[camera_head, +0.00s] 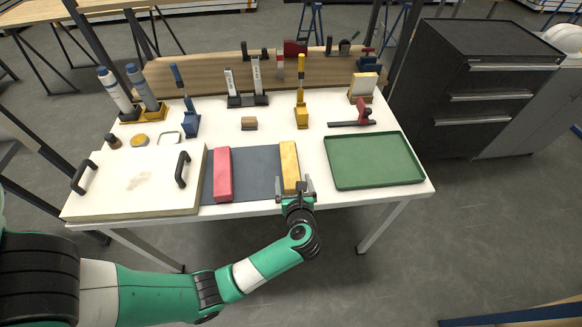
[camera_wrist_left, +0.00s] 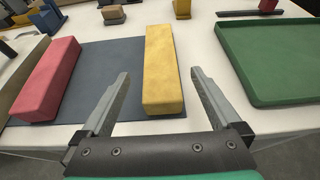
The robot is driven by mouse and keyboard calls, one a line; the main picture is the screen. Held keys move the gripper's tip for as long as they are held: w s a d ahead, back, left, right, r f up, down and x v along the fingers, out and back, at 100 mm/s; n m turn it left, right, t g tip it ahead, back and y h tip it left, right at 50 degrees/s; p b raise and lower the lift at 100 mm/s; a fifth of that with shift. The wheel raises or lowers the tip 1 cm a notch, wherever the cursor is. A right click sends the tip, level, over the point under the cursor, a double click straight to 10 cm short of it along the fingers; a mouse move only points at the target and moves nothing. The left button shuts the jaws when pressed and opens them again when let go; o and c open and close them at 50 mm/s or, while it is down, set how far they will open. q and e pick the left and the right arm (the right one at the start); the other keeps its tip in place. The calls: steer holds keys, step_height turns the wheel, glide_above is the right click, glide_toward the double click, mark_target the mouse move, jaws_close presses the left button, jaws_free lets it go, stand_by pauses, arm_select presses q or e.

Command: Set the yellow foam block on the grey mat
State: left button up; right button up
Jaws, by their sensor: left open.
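The yellow foam block (camera_head: 289,163) lies lengthwise along the right edge of the grey mat (camera_head: 253,168). My left gripper (camera_head: 294,187) is open and empty at the block's near end. In the left wrist view its fingers (camera_wrist_left: 160,78) are on either side of the near end, apart from it. My right gripper is not in view.
A red block (camera_head: 222,175) lies on the mat's left side. A green tray (camera_head: 374,161) stands to the right, and a white board with black handles (camera_head: 135,182) to the left. Several tools and holders stand behind. The mat's middle is clear.

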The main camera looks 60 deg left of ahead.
arm_select(q)
steer(key=v, duration=0.3)
steer(key=shift+s+d+r, duration=0.15)
steer(key=shift+d, duration=0.2)
